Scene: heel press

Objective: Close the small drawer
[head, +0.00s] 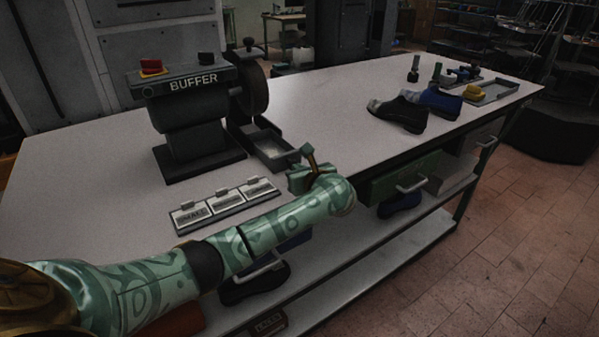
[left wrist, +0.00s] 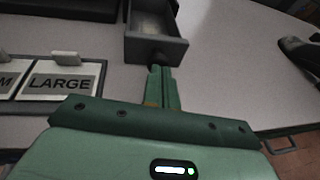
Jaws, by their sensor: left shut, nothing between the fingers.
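The small drawer is a grey open-topped tray (head: 268,147) at the foot of the buffer (head: 195,110), sticking out to the front right. In the left wrist view the drawer (left wrist: 156,40) is pulled out, its inside is visible, and a dark round knob (left wrist: 157,57) sits on its front. My left gripper (head: 306,155) is shut and empty, just in front of the drawer. In the left wrist view its fingertips (left wrist: 161,70) are right at the knob; I cannot tell whether they touch. My right gripper is not in view.
Label plates (head: 225,205), one reading LARGE, lie on the bench left of the gripper. Dark shoes (head: 400,114) and a tray (head: 495,91) stand at the far right. A green drawer (head: 385,187) hangs under the bench edge. The bench between drawer and shoes is clear.

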